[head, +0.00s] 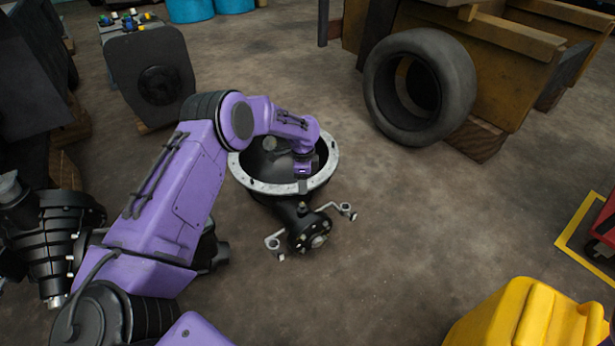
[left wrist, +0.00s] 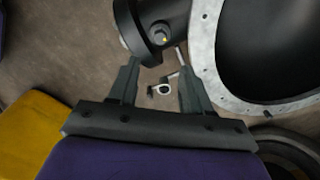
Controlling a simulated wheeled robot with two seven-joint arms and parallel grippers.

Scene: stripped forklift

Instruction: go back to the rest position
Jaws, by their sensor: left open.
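My left arm (head: 176,190), purple with black joints, reaches from the lower left to the middle of the head view. Its gripper (head: 303,187) is small there, in front of a black housing (head: 309,232) with a pale ring-shaped rim (head: 255,187). In the left wrist view the two grey fingers of my left gripper (left wrist: 160,88) stand apart. A small metal lug with a hole (left wrist: 163,89) shows between them, and nothing is clamped. I cannot tell how far the lug is from the fingertips. My right gripper is in neither view.
A large tyre (head: 420,86) leans by a wooden crate (head: 500,60) at the back right. A yellow object (head: 535,318) lies at the lower right. Dark machine parts (head: 55,235) stand at the left. The floor (head: 430,220) right of the housing is clear.

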